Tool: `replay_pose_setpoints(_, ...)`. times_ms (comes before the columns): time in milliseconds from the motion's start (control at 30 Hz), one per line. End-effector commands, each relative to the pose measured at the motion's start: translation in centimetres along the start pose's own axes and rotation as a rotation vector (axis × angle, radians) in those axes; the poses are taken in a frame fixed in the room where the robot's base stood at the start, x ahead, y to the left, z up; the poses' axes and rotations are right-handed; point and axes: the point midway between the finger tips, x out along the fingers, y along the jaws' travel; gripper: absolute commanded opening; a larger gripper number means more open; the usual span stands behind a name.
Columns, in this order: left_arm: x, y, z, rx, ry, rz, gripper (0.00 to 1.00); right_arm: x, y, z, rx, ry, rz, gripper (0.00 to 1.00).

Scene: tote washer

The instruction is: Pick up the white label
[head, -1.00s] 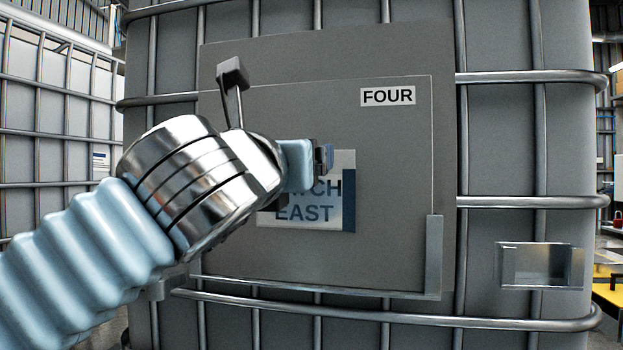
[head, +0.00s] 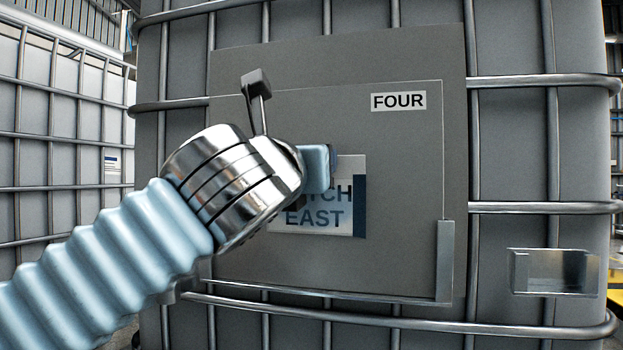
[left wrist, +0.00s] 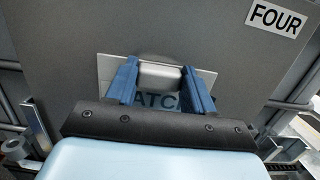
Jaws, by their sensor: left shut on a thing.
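The white label (head: 318,225) is a flat plate on the grey panel, reading "EAST" below a partly covered word ending in "TCH", with a dark blue strip on its right edge. It also shows in the left wrist view (left wrist: 107,68). My left gripper (head: 333,160) is in front of its upper part. In the left wrist view its two blue fingers (left wrist: 159,76) are shut on a pale rounded block (left wrist: 160,74) at the label's front. The label lies against the panel, with no visible gap. My right gripper is not in view.
The grey panel (head: 405,210) is on a caged tank and carries a small "FOUR" sign (head: 398,101). Metal bars (head: 540,208) cross the tank. An open metal holder (head: 553,271) is at the lower right. Another caged tank (head: 60,150) stands at the left.

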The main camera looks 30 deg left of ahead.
Motion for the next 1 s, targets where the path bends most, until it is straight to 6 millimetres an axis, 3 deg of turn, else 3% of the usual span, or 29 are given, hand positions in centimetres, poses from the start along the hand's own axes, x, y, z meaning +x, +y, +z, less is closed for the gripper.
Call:
replay_pose_setpoints(167,0.1,0.0,0.6,-0.001,-0.001,0.0,0.21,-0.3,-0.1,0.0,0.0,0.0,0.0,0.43)
replay_pose_setpoints(400,0.5,-0.2,4.0,-0.002,-0.002,-0.001,0.21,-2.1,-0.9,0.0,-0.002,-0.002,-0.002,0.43)
replay_pose_setpoints(600,-0.5,-3.5,8.1,-0.005,0.0,-0.008,0.21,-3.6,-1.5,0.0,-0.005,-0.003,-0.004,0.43)
replay_pose_setpoints(700,-1.2,-5.9,9.8,-0.007,0.004,-0.018,0.21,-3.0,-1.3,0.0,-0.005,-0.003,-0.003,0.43)
replay_pose_setpoints(833,-2.8,-8.8,11.4,-0.005,0.003,-0.017,0.21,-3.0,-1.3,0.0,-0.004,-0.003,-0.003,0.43)
replay_pose_setpoints(1000,-3.9,-10.6,12.7,-0.003,0.002,-0.009,0.21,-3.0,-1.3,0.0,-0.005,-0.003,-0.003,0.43)
